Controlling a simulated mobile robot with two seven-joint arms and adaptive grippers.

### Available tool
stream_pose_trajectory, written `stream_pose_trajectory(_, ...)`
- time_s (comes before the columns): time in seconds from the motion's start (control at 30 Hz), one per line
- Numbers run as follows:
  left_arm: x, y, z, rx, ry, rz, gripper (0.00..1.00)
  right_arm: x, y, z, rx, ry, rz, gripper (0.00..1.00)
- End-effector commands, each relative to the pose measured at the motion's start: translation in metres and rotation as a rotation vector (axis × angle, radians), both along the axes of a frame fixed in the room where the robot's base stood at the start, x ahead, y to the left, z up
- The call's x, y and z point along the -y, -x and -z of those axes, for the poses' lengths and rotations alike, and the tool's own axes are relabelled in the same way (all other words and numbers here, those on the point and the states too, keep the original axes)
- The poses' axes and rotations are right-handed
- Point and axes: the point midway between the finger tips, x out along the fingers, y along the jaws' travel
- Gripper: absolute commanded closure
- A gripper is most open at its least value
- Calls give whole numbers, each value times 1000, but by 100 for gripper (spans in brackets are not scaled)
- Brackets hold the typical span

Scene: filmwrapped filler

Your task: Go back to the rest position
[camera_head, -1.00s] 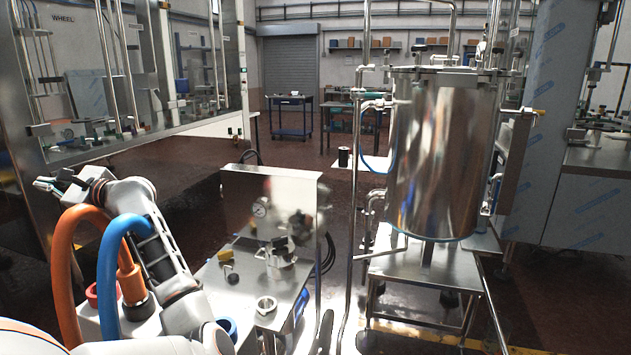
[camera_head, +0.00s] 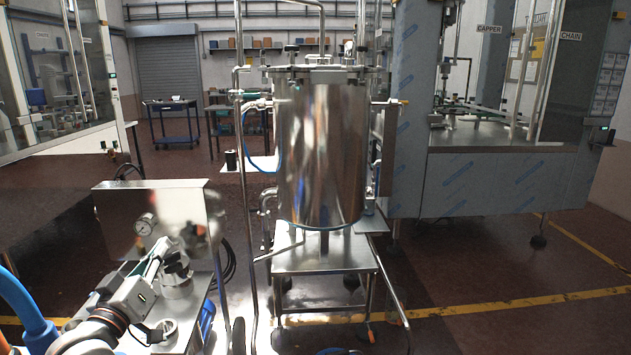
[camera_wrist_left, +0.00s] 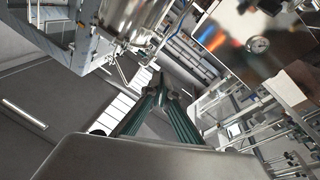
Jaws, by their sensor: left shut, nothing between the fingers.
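My left gripper (camera_wrist_left: 158,82) is shut and empty, with its two dark green fingers meeting at the tips in the left wrist view. In the head view my left arm (camera_head: 125,300) comes in from the lower left and reaches over the steel cart, its end close to or in front of the metal fitting there. The gripper's fingertips are hard to pick out against it. My right gripper is in neither view.
A steel cart (camera_head: 148,220) with an upright panel and gauge stands at left, a round metal fitting (camera_head: 176,284) on its top. A large steel tank (camera_head: 320,150) on a stand is in the middle. Open floor (camera_head: 480,270) lies at right.

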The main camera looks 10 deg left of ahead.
Motion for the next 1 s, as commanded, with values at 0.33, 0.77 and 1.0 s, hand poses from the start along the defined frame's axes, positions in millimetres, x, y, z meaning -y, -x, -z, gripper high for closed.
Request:
stream_pose_trajectory(0.33, 70, 96, 199, -669, -644, 61, 100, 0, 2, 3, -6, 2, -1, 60)
stream_pose_trajectory(0.77, 73, 214, 274, -1082, -1073, 140, 100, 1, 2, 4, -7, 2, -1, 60)
stream_pose_trajectory(1.0, 71, 259, 292, -1215, -1214, 184, 100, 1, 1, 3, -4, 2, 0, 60)
